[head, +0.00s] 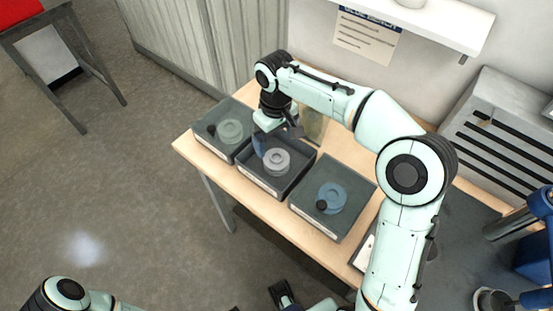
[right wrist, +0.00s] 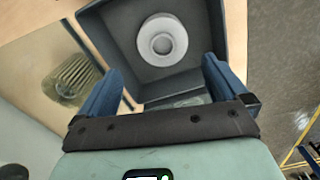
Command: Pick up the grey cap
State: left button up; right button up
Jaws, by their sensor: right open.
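The grey cap (head: 276,161) is a round, stepped disc with a hole in its middle. It lies in the dark middle tray (head: 268,187) of three on the wooden table. In the right wrist view the grey cap (right wrist: 163,40) shows whole, ahead of the fingers and apart from them. My right gripper (head: 275,143) is above the back part of this tray. In the right wrist view its two blue fingers (right wrist: 162,88) are spread with nothing between them.
A greenish ribbed cartridge (right wrist: 72,80) stands behind the middle tray. A grey slatted box (head: 500,125) is at the right.

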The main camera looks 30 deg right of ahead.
aim_at(276, 157)
jog(key=f, duration=0.2)
jog(key=s+f+b, duration=0.1)
jog(key=f, duration=0.2)
jog(key=shift+a, duration=0.2)
jog(key=shift+f, duration=0.25)
jog(key=c, duration=1)
